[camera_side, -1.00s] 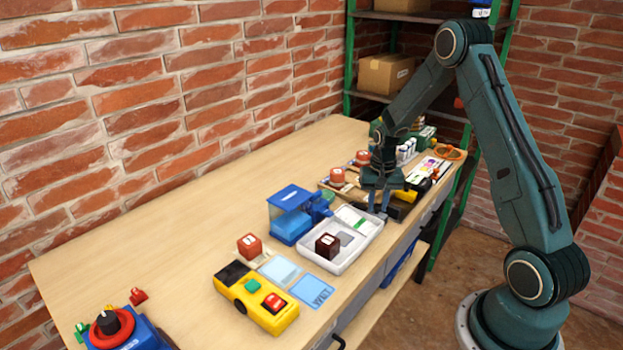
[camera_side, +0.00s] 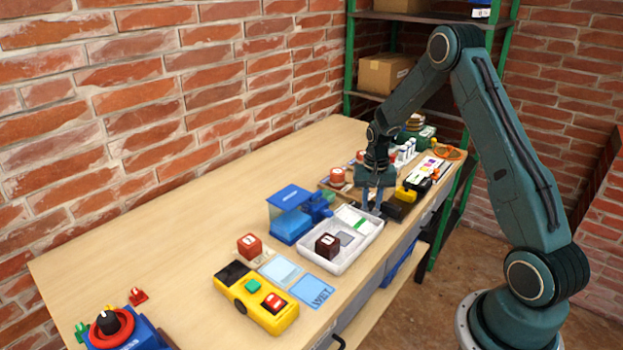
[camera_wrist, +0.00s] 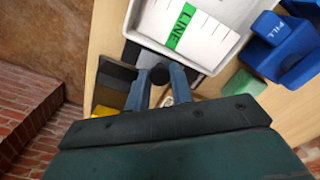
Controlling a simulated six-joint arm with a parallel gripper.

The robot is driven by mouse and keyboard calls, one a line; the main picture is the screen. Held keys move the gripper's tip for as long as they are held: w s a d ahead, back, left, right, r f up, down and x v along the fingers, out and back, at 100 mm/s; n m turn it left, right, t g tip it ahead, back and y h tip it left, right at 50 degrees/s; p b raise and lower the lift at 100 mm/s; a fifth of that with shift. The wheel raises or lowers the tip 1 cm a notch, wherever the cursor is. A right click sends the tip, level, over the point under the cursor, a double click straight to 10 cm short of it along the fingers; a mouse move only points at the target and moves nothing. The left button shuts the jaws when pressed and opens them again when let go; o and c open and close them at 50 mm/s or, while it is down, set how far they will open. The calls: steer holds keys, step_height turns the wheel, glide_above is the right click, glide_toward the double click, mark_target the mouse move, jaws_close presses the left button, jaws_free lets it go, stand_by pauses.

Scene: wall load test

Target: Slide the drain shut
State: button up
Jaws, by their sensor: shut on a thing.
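The white tray (camera_side: 374,238) with a green LINE strip stands at the bench's front edge. A dark round knob (camera_wrist: 159,73) stands there, which I take for the drain's handle. My gripper (camera_side: 372,204) points down at the tray's far end. In the wrist view its fingers (camera_wrist: 158,84) are shut on the knob, one on each side. The drain opening itself is hidden.
A dark red cube (camera_side: 327,246) sits in the tray. The blue FILL unit (camera_side: 290,213) stands left of the tray. A yellow device (camera_side: 257,303) is nearer the camera. Several items crowd the bench beyond my gripper.

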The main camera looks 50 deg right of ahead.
steer(key=shift+w, duration=1.05)
steer(key=o, duration=0.9)
steer(key=shift+c, duration=0.2)
steer(key=shift+r, duration=0.15)
step_height(320, 180, up, 7)
stand_by(0.7)
